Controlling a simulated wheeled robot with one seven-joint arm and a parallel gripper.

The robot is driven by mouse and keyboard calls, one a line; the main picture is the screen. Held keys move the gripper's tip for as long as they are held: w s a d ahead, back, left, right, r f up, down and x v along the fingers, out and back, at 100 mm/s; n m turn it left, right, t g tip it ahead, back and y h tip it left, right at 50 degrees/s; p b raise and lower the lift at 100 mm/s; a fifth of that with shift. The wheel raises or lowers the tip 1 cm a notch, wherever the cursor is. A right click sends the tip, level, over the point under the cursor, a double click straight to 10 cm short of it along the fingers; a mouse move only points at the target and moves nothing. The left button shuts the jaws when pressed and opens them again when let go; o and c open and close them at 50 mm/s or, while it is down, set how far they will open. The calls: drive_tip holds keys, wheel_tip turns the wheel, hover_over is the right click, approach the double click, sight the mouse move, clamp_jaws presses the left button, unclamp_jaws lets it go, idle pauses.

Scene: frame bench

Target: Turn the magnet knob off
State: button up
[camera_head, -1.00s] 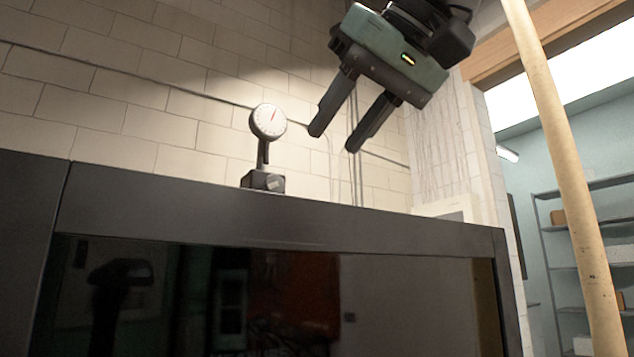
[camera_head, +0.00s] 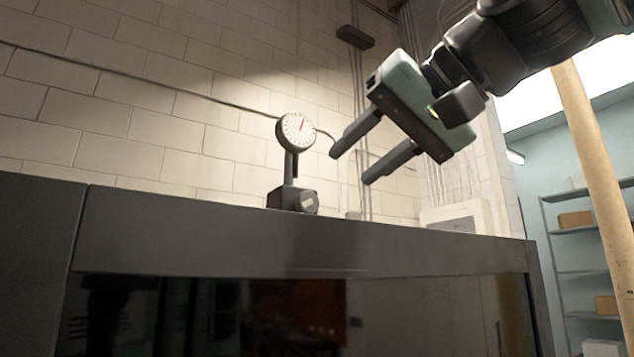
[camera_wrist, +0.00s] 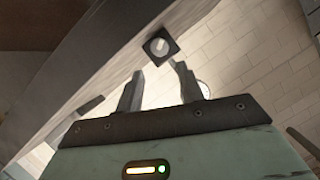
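The magnet base is a small dark block (camera_head: 281,199) on top of the dark bench frame. Its round grey knob (camera_head: 307,202) faces right and toward the camera. A dial gauge (camera_head: 296,130) with a white face and red needle stands upright on a post above the base. My gripper (camera_head: 348,168) is open and empty, above and to the right of the base, pointing down and left, apart from it. In the wrist view the knob (camera_wrist: 159,46) shows ahead, just beyond and between the open fingertips, with a light bar across it.
The dark bench top edge (camera_head: 400,251) runs below the gauge. A tan pole (camera_head: 588,180) stands at the right, before shelves with boxes. A pale tiled wall (camera_head: 150,110) lies behind. The air between gripper and base is clear.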

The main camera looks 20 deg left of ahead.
sight(312, 198)
drive_tip(key=p+x, duration=0.3)
drive_tip(key=x, duration=0.6)
drive_tip(key=c, duration=0.7)
